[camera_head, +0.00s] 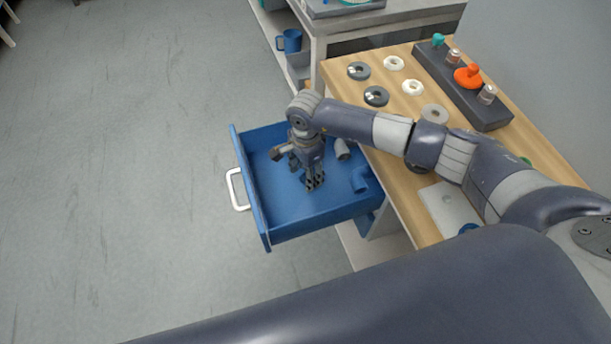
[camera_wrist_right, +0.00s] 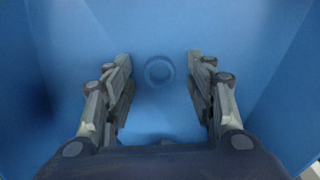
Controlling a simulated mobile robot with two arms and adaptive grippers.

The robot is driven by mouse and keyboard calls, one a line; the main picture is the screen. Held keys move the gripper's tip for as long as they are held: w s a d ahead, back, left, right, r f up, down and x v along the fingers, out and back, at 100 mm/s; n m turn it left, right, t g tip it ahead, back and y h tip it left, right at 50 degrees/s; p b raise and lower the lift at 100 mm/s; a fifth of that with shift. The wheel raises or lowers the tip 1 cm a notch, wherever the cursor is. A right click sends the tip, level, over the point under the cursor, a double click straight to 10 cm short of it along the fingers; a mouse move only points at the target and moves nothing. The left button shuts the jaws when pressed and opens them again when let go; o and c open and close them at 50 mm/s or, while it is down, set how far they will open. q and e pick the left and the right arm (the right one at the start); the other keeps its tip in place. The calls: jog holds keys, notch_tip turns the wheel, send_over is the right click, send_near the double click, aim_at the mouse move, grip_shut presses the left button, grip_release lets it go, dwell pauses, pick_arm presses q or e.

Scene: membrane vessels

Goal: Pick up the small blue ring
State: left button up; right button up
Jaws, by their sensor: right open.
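The small blue ring (camera_wrist_right: 159,71) lies flat on the blue drawer floor in the right wrist view, nearly the same colour as the floor. The gripper is open and empty, one finger on each side, apart from the ring. In the head view my right gripper (camera_head: 300,178) points down inside the open blue drawer (camera_head: 275,213). There the ring is hidden by the gripper. My left gripper does not show in either view.
The drawer walls surround the gripper. A grey cylindrical piece (camera_head: 342,149) and a blue pipe-like piece (camera_head: 359,180) lie at the drawer's right. The wooden bench top (camera_head: 400,105) holds several rings and a dark rack (camera_head: 463,88). Open floor lies to the left.

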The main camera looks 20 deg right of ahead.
jog(key=c, duration=0.8)
